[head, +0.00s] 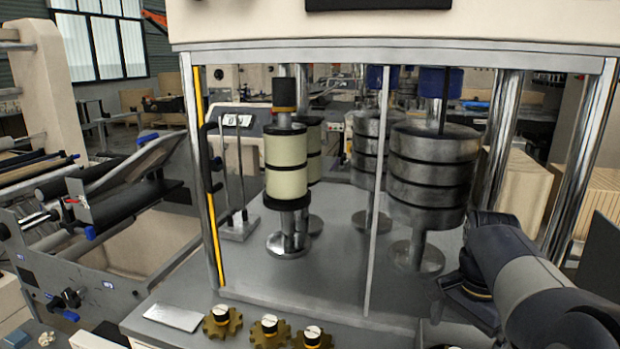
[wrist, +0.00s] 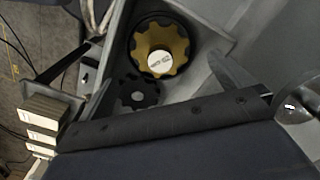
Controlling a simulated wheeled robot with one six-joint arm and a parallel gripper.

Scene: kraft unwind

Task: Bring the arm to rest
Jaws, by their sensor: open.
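My arm (head: 530,275) reaches in from the lower right in the head view, bent beside the clear-fronted machine. Its far end is low at the right and partly cut off by the frame edge, so the fingers cannot be made out there. In the wrist view my gripper (wrist: 153,48) shows two dark fingers spread wide apart, with nothing held between them. A brass lobed knob with a pale cap (wrist: 160,60) and a smaller black knob (wrist: 138,93) lie in view beyond the fingers. I cannot tell whether the fingers touch anything.
Several brass knobs (head: 270,330) line the machine's front ledge, beside a pale plate (head: 174,317). A glazed cabinet with metal rolls (head: 433,170) and cream rolls (head: 286,165) stands directly ahead. A roller machine (head: 110,235) is at left. Pale stacked blocks (wrist: 42,115) show in the wrist view.

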